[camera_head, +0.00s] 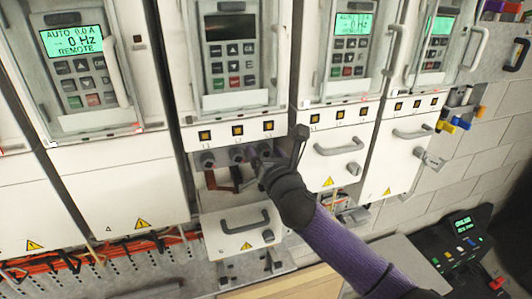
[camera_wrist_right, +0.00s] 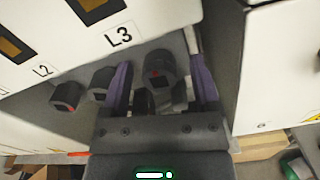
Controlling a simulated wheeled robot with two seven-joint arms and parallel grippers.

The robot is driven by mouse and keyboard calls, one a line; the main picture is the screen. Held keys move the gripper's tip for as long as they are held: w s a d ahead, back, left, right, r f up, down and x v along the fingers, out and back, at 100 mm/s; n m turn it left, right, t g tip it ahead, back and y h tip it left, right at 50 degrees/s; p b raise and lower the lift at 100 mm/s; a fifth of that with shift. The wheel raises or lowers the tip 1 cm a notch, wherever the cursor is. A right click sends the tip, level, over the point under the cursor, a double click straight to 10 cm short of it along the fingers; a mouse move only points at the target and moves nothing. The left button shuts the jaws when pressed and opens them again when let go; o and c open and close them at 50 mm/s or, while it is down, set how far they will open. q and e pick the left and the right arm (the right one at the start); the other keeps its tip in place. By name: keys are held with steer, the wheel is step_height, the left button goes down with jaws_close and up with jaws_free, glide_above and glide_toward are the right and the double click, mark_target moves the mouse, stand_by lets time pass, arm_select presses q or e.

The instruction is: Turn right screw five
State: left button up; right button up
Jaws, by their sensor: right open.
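My right gripper (camera_head: 274,160) reaches in from the lower right, at the opened terminal bay of the drive with the dark display (camera_head: 228,27). In the right wrist view the gripper (camera_wrist_right: 161,88) is open, its two purple fingers on either side of a round dark terminal (camera_wrist_right: 160,66) below the L3 label (camera_wrist_right: 118,36). I cannot tell whether they touch it. No screw is clearly numbered five. My left gripper is not in view.
A white cover (camera_head: 222,245) with a dark handle hangs low below the bay. Closed drives with lit green displays (camera_head: 72,40) stand on both sides. A dark console (camera_head: 450,243) is at the lower right. Orange cables (camera_head: 75,263) run along the bottom left.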

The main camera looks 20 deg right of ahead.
jaws_close()
steer(key=shift+m, duration=0.4)
steer(key=m+p, duration=0.1)
steer(key=m, duration=0.3)
steer(key=shift+r+m, duration=0.1)
steer(key=shift+m, duration=0.3)
steer(key=m, duration=0.5)
steer(key=shift+m+p, duration=0.3)
steer(key=m, duration=0.5)
steer(key=shift+m+p, duration=0.55)
steer(key=shift+m, duration=2.25)
